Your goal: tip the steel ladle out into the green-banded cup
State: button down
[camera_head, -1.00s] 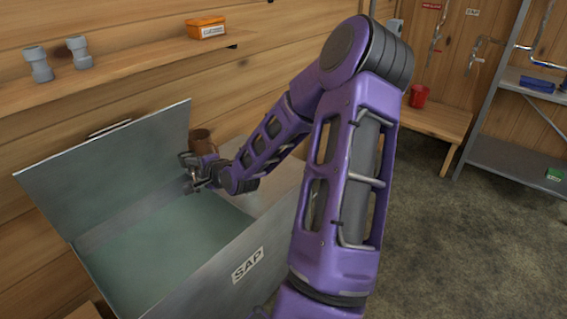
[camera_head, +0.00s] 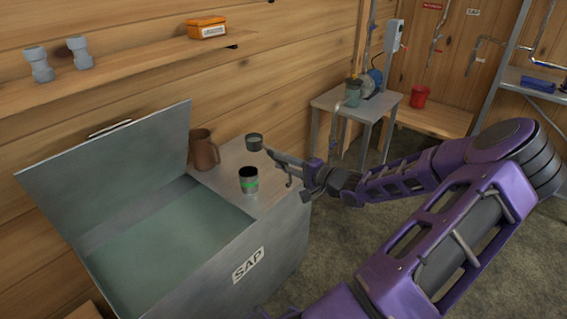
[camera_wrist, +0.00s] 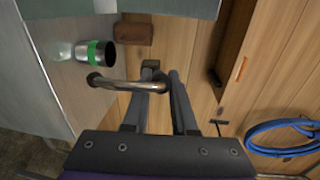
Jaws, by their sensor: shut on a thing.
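The steel ladle (camera_head: 254,142) is in the air in the head view, its small dark bowl out to the left of my gripper (camera_head: 297,172), with the mouth appearing to face up. My gripper is shut on its handle; the bent metal handle crosses the fingers in the wrist view (camera_wrist: 125,83). The green-banded cup (camera_head: 248,181) stands upright on the steel top beside the open tank. It also shows in the wrist view (camera_wrist: 92,52). In the head view the ladle bowl appears above and behind the cup, apart from it. The contents of the ladle cannot be seen.
A brown jug (camera_head: 203,150) stands on the same top, left of the ladle. The open SAP tank (camera_head: 262,236) has its lid (camera_head: 110,165) raised at the left. A small table (camera_head: 345,104) with a cup and equipment stands behind my arm.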

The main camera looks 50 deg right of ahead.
jog(key=shift+f, duration=1.1)
jog(key=shift+d+f, duration=0.1)
jog(key=shift+f, duration=1.25)
jog(key=a+n+g+h, duration=0.1)
jog(key=n, duration=0.2)
jog(key=a+n+g+h, duration=0.1)
jog(key=n, duration=0.1)
jog(key=w+a+n+g+h+b, duration=0.1)
jog(key=n, duration=0.2)
jog(key=shift+a+n+h, duration=0.15)
jog(key=shift+n+h, duration=0.15)
jog(key=shift+h, duration=0.1)
jog(key=shift+a+f+n+h+b, duration=0.3)
jog(key=shift+n+b, duration=0.2)
jog(key=shift+b, duration=1)
jog(key=shift+w+a+f+n+g+h+b, duration=0.15)
jog(key=shift+a+f+n+h+b, duration=0.3)
jog(key=shift+b, duration=0.8)
jog(key=shift+w+a+f+n+g+h+b, duration=0.1)
jog(key=shift+f+n+g+h+b, duration=0.2)
jog(key=shift+n+b, duration=0.7)
jog(key=shift+w+a+f+n+g+h+b, duration=0.1)
jog(key=shift+a+f+n+h+b, duration=0.3)
jog(key=shift+b, duration=1.15)
